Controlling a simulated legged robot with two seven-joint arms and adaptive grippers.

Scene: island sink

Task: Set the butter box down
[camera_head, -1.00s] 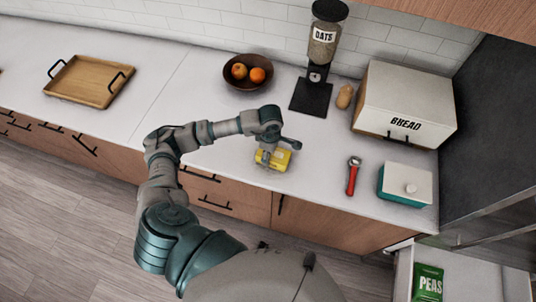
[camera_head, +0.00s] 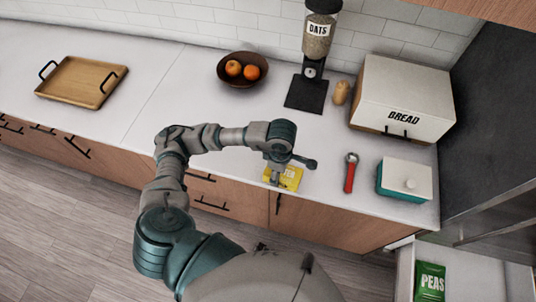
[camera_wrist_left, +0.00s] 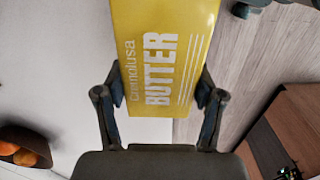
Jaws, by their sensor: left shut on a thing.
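The yellow butter box (camera_head: 291,178) is at the front edge of the white counter in the head view, under my left gripper (camera_head: 277,177). In the left wrist view the butter box (camera_wrist_left: 165,60) fills the upper middle, its printed face toward the camera. The fingers of my left gripper (camera_wrist_left: 158,105) press on both sides of it, so the gripper is shut on the box. From the head view I cannot tell whether the box touches the counter (camera_head: 225,175). My right gripper is not in view.
To the right lie a red-handled tool (camera_head: 350,174) and a teal and white butter dish (camera_head: 405,180). Behind are a fruit bowl (camera_head: 243,82), an oats dispenser (camera_head: 307,95) and a bread box (camera_head: 405,100). A wooden tray (camera_head: 82,82) is far left. The counter's left middle is clear.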

